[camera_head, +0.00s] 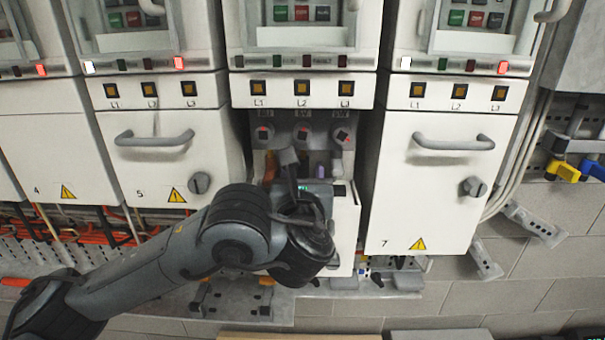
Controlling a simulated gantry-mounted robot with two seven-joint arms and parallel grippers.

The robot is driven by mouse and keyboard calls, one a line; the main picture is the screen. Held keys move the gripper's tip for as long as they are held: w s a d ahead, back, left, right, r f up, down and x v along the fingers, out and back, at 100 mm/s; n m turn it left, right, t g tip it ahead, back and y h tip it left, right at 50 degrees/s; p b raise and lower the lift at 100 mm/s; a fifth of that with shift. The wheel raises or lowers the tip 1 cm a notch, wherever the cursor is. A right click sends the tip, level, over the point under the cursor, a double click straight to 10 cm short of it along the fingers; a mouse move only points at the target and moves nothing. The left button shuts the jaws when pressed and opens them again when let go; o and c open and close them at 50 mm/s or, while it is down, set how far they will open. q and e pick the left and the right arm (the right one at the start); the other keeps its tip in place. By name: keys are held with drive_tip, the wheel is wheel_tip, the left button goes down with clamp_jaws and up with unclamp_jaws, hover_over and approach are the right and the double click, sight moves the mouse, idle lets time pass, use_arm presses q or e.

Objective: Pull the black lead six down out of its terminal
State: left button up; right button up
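The open compartment (290,118) of the drive between the doors marked 5 and 7 shows a row of round terminals (303,134) with red marks. My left arm comes in from the left, with its wrist bent up in front of this compartment. The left gripper (290,172) is just below the terminals, toward the left and middle ones. Its fingers are small and dark, and I cannot tell whether they are open or shut on a lead. Short lead ends show beside it, a reddish one (270,167) to the left. I cannot clearly pick out the black lead six. My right gripper is not in view.
Closed door 5 (160,165) with a handle and knob stands left, and closed door 7 (430,195) right. A white panel (346,225) sits below the open compartment, partly behind my wrist. Orange cables (90,235) run low at left. Grey conduits (522,150) run at right.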

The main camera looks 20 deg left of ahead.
use_arm(q)
drive_tip(key=shift+s+d, duration=0.1)
drive_tip(key=shift+s, duration=0.05)
drive_tip(key=shift+s+d+p, duration=0.2)
drive_tip(key=shift+s+p, duration=0.15)
drive_tip(key=shift+s, duration=0.1)
drive_tip(key=p+v, duration=0.3)
drive_tip(key=v, duration=0.5)
drive_tip(key=shift+s+a, duration=0.1)
drive_tip(key=shift+s, duration=0.7)
